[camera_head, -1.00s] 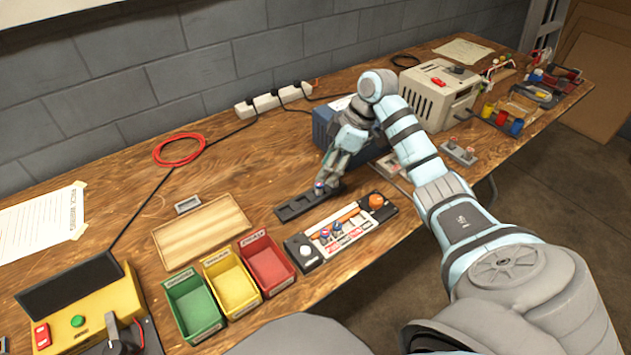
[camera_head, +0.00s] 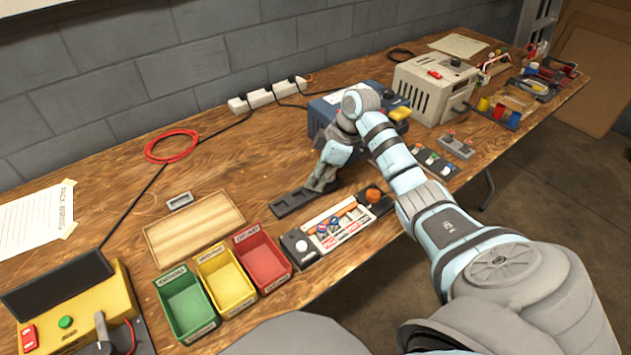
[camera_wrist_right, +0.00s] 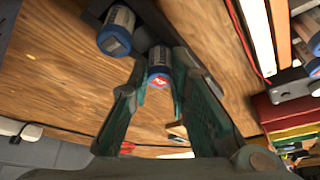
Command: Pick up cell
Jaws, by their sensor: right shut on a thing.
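My right gripper (camera_head: 318,184) is low over the right end of the long black holder (camera_head: 288,205). The right wrist view shows its two fingers (camera_wrist_right: 156,74) closed around a blue cell (camera_wrist_right: 159,57) with a red mark on its end. That cell is hidden by the gripper in the head view. A second blue-and-white cell (camera_wrist_right: 116,30) sits beside it, outside the fingers. I cannot tell whether the held cell is clear of the holder. My left gripper is not in view.
A white strip (camera_head: 340,228) with small cells lies in front of the holder. Green (camera_head: 186,306), yellow (camera_head: 226,280) and red (camera_head: 263,260) bins stand to its left, beside a wooden board (camera_head: 195,228). A blue box (camera_head: 322,118) stands behind my right arm.

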